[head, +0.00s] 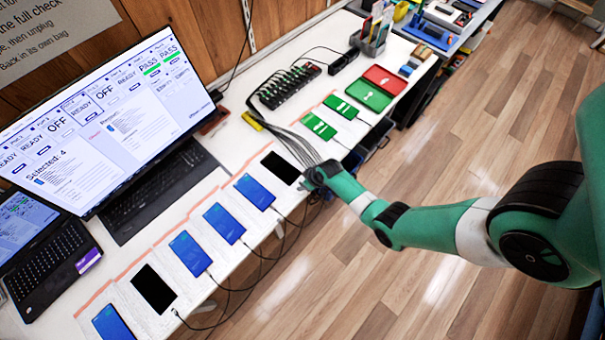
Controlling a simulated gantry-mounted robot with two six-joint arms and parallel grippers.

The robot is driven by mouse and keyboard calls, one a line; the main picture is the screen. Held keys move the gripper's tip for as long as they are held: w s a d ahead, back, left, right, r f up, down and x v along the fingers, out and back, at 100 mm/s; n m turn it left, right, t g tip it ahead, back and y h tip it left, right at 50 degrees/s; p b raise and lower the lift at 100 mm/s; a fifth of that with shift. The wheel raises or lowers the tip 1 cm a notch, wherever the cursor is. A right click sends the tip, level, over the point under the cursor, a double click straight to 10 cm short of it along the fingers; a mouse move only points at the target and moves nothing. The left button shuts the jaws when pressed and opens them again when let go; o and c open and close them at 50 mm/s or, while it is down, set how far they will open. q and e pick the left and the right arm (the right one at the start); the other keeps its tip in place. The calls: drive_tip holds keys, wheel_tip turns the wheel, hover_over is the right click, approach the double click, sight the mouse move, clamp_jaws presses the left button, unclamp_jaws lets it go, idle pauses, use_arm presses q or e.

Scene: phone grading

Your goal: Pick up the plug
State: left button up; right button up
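A row of phones lies along the front of the white desk, with black cables at their lower ends. A black-screen phone (281,167) lies just left of my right gripper (312,180). The gripper is low at the desk's front edge, among the cables; its fingers are small and dark, and I cannot tell whether they hold a plug. A small plug end (176,313) shows below another black-screen phone (153,288). Blue-screen phones (190,253), (225,223) and (255,191) lie between the two black ones. My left gripper is not in view.
A large monitor (110,115) and a laptop (45,255) stand at the left. A black hub (288,87) feeds a grey cable bundle (295,143). Green-screen phones (318,126), green and red cases (384,80) and an organizer (372,38) lie farther back. Cables hang over the front edge.

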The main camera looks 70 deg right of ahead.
clamp_jaws()
idle(0.3)
